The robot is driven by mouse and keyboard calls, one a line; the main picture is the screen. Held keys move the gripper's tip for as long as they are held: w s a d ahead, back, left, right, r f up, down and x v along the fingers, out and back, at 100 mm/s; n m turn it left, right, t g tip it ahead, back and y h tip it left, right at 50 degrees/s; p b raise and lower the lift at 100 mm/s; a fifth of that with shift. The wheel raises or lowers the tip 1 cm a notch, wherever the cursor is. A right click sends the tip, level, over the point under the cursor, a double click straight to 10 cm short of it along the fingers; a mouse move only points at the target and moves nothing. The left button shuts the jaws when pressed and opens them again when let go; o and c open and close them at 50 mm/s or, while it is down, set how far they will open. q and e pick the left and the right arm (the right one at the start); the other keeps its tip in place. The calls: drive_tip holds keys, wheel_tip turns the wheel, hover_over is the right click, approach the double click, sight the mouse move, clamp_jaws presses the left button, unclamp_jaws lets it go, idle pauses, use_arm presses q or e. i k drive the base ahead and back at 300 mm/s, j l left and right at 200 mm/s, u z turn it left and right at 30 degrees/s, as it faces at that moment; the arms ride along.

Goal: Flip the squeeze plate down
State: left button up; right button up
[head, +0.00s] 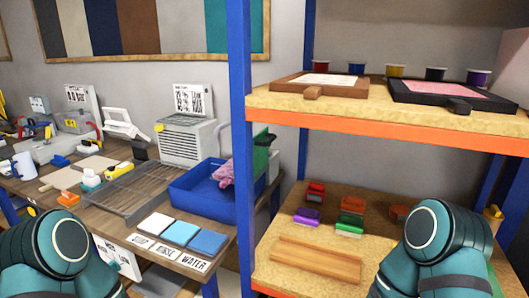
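I cannot single out the squeeze plate with certainty. A blue tray (203,192) stands at the right end of the wooden workbench (150,218), with a pink crumpled cloth (223,172) at its right side. A green upright piece (262,152) shows behind the blue shelf post, which hides part of it. A white device with a raised, tilted top (121,120) stands further left on the bench. Teal links of both my arms show at the bottom corners. Neither gripper is in view.
A grey slatted box (186,141) and a wire rack (133,190) sit beside the tray. The blue shelf post (240,120) stands between bench and shelving. The upper shelf (400,118) bears framed screens and pots; the lower shelf (285,250) bears coloured blocks and a plank.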

sight(266, 153)
drive_tip(key=k+l+u, duration=0.15)
drive_tip(key=l, duration=0.45)
drive_tip(key=i+z, duration=0.1)
drive_tip(key=z, duration=0.55)
drive_tip(key=j+z, duration=0.35)
drive_tip(key=k+j+z, duration=0.1)
drive_tip(key=z, duration=0.25)
drive_tip(key=k+j+z, duration=0.1)
drive_tip(key=j+z, duration=0.25)
drive_tip(key=k+j+z, duration=0.15)
drive_tip(key=j, duration=0.3)
drive_tip(key=k+j+z, duration=0.2)
drive_tip(key=k+j, duration=0.25)
drive_tip(key=j, duration=0.15)
drive_tip(key=k+j, duration=0.25)
drive_tip(key=j, duration=0.1)
